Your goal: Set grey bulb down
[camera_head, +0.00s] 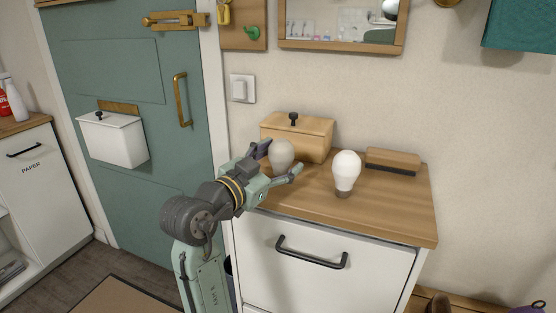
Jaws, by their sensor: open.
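A grey bulb (281,154) is at the left part of the wooden cabinet top (400,213), in front of a wooden box. My gripper (279,162) is open, with its fingers spread around the bulb's two sides. The bulb's lower end is hidden behind the gripper, so I cannot tell whether it touches the top. A white bulb (346,171) stands upright on the same top, to the right of my gripper and apart from it.
The wooden box (309,139) with a black knob stands close behind the grey bulb. A brown brush-like block (393,161) lies at the back right. The top's front right is clear. A drawer with a black handle (311,256) is below.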

